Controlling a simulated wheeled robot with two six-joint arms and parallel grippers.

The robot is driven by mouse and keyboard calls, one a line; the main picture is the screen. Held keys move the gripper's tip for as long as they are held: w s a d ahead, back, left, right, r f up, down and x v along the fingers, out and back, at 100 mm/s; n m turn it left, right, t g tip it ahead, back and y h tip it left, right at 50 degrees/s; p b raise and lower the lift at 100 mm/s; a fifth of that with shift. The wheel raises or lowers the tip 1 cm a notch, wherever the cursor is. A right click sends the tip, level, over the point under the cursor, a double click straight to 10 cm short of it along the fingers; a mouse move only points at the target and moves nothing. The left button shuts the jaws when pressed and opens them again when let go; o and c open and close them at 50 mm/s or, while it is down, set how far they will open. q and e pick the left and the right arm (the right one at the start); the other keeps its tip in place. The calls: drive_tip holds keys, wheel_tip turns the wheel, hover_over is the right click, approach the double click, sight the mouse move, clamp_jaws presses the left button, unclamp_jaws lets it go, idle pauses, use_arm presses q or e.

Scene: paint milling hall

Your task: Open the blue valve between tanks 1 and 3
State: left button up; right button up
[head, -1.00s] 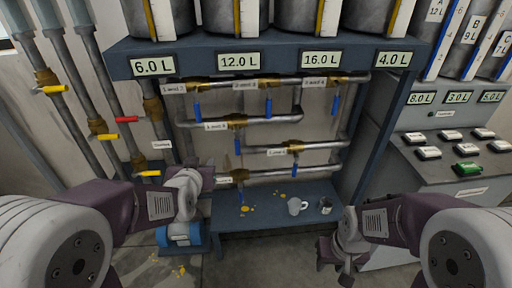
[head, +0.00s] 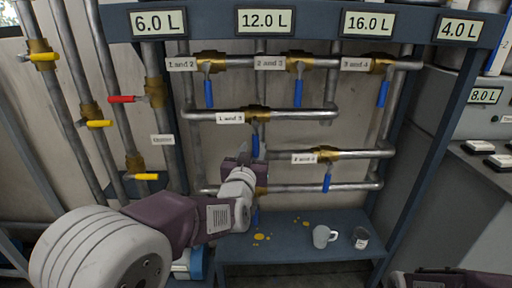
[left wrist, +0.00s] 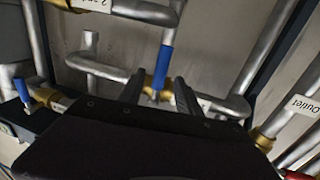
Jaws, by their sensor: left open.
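The valve labelled "1 and 3" (head: 257,114) is brass, on the second pipe row in the head view. Its blue handle (head: 255,139) hangs down, across the level pipe. My left gripper (head: 243,157) is open just in front of it, beside the handle's lower part. In the left wrist view, which looks turned over, the blue handle (left wrist: 166,62) and brass body show between and beyond the two open fingers (left wrist: 160,92). I cannot tell whether a finger touches the handle. My right gripper is not in view; only part of my right arm shows.
Other blue-handled valves are close: "1 and 2" (head: 209,64), "2 and 3" (head: 298,66), "3 and 4" (head: 381,68) and "2 and 4" (head: 326,155). Another is partly behind my left gripper. A bench below holds a mug (head: 322,236) and a small can (head: 360,238).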

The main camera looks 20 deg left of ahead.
sight(255, 145)
use_arm(q)
drive_tip(key=w, duration=0.4)
drive_tip(key=shift+w+a+f, duration=0.1)
drive_tip(key=shift+w+a, duration=0.15)
drive_tip(key=shift+w, duration=0.05)
clamp_jaws()
idle(1.1)
